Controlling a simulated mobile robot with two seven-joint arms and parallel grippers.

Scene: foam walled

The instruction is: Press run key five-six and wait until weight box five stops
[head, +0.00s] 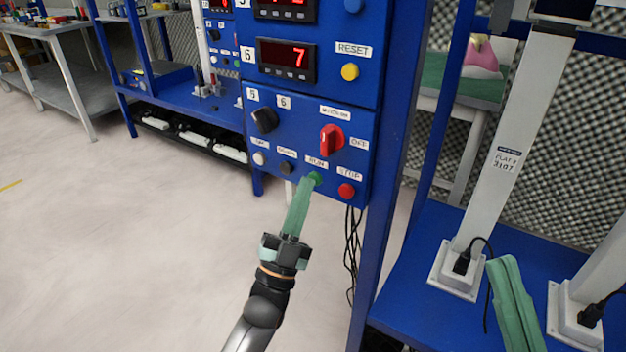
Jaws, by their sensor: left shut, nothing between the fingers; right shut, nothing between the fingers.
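The blue control panel (320,105) stands in the middle of the head view. The green key under the RUN label (317,178) is in its lower part, partly covered by my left gripper (307,184). The gripper's shut green fingertips are at the key; I cannot tell if they press it in. A black selector knob (264,120) sits below labels 5 and 6. The display beside label 6 (286,60) reads 7; another display above is cut off by the top edge. My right gripper (503,262) is shut at the lower right. I cannot identify weight box five.
The panel also carries a red rotary switch (331,140), a red stop button (346,190) and a yellow reset button (349,71). A white post (510,140) stands on a blue platform at the right, near my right gripper. Pale floor is clear at lower left.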

